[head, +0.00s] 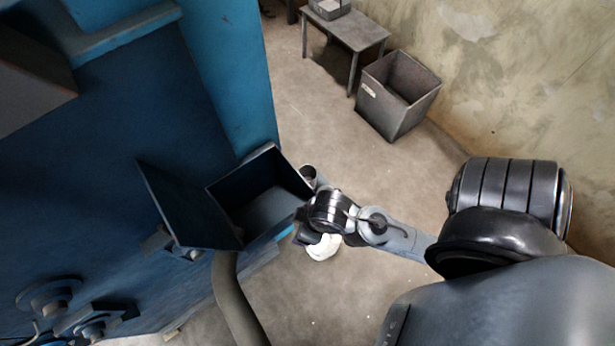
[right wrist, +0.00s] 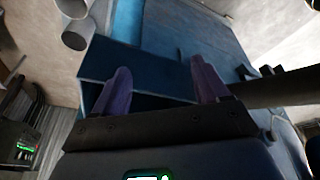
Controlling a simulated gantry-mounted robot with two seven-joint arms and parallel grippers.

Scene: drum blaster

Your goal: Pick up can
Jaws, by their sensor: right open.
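I cannot clearly make out a can in either view. A small grey cylinder with a dark round end (head: 308,173) shows just behind my right wrist in the head view; I cannot tell whether it is a can. My right gripper (right wrist: 163,82) is open, with its two purple-grey fingers apart and nothing visible between them. In the head view its fingers are mostly hidden by my wrist, beside the open blue hopper box (head: 262,207) on the blue machine. My left gripper is not in view.
The big blue machine (head: 130,120) fills the left side, with a curved grey pipe (head: 236,300) below the box. A white object (head: 323,247) lies below my right wrist. A grey bin (head: 385,115) and small table (head: 350,30) stand at the back, with open floor before them.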

